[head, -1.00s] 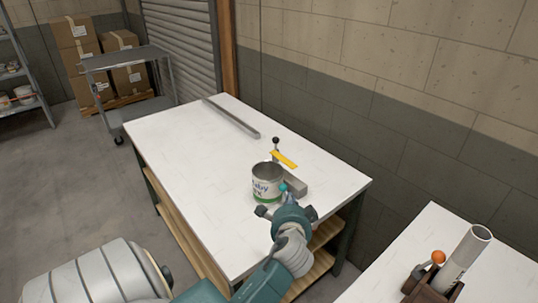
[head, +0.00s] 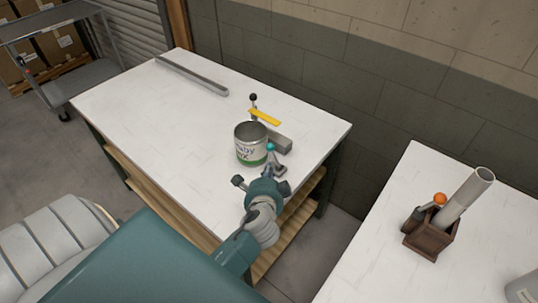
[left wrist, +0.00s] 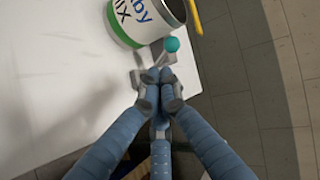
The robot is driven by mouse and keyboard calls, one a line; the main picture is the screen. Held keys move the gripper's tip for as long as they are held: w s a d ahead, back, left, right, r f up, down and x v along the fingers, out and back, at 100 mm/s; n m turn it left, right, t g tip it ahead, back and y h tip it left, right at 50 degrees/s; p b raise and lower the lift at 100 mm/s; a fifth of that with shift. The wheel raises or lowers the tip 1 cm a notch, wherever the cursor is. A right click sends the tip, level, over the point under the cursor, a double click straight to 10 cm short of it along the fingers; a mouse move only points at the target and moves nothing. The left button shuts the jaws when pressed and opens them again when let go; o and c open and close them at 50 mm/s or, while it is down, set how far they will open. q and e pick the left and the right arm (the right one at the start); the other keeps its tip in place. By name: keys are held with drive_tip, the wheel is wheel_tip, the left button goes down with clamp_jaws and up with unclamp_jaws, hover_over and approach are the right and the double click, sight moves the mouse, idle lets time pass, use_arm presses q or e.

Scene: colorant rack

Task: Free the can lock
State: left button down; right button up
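An open metal can (head: 251,146) with a white and green label stands upright on the white table (head: 150,110); it also shows in the left wrist view (left wrist: 145,22). Beside it sits a grey clamp block (head: 281,140) with a yellow bar (head: 264,117) by the can's rim and a black-knobbed lever (head: 253,99) behind. A small lever with a teal ball (head: 270,147) stands at the can's near right side. My left gripper (left wrist: 159,75) has its blue fingers drawn together just short of the teal ball (left wrist: 171,44). Whether they pinch the lever's stem is unclear. My right gripper is out of view.
A grey metal bar (head: 190,74) lies along the table's back. A second white table (head: 385,225) at the right holds a wooden box (head: 431,238) with a tube and an orange-topped tool. The table's left half is clear. A wall stands behind.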

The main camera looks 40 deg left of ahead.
sight(270, 147)
use_arm(q)
drive_tip(key=r+p+x, duration=0.1)
drive_tip(key=x, duration=0.6)
drive_tip(key=shift+w+a, duration=0.25)
drive_tip(key=shift+a, duration=0.1)
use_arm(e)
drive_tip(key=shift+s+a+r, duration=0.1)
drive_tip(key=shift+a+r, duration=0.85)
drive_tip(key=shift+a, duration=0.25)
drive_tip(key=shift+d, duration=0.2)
use_arm(q)
drive_tip(key=shift+w+a, duration=0.3)
drive_tip(key=shift+a, duration=0.15)
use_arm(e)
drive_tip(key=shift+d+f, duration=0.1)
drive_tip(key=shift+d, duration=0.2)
use_arm(q)
drive_tip(key=shift+d, duration=0.1)
